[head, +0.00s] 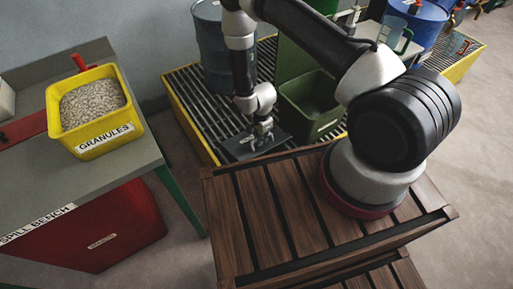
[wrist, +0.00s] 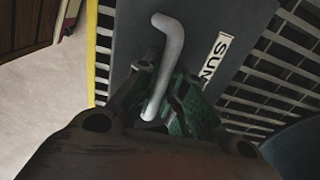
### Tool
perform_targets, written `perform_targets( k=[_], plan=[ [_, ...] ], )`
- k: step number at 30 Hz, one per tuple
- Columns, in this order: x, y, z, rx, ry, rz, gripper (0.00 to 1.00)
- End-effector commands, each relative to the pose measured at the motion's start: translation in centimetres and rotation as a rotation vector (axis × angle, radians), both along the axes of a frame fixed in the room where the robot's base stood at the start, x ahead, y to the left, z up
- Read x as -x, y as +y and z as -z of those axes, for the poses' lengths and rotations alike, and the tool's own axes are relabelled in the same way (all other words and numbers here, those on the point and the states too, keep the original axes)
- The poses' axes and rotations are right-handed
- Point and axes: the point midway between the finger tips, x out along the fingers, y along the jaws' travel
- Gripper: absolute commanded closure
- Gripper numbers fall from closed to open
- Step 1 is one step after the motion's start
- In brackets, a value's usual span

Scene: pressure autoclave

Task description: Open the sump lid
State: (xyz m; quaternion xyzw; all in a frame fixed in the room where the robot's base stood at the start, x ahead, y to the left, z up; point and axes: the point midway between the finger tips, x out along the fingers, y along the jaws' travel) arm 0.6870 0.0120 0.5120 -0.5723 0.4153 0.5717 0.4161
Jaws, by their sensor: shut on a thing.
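The sump lid (head: 238,148) is a dark grey plate with a white label, set at the front of the slatted grating in the head view. It fills the upper middle of the wrist view (wrist: 125,40), where its label (wrist: 214,55) partly shows. A pale bent-rod handle (wrist: 168,40) stands out from the lid. My gripper (head: 263,132) is at the lid, pointing down. In the wrist view my gripper (wrist: 162,92) is shut on the handle, with dark green pads beside the rod. I cannot tell whether the lid is raised from the grating.
A yellow-edged grating (head: 190,95) surrounds the lid. A blue drum (head: 212,50) and a green bin (head: 310,100) stand on it close to my arm. A grey spill bench (head: 60,185) with a yellow granules tub (head: 95,135) is at left. Floor shows between bench and grating.

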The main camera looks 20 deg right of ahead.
Motion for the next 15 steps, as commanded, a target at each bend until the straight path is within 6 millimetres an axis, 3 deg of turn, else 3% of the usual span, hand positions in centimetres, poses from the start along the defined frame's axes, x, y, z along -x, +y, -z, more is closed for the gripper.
perform_targets(
  k=[15],
  plan=[
    [-2.8,1.0,-2.8,-0.004,-0.010,-0.003,1.00]
  ],
)
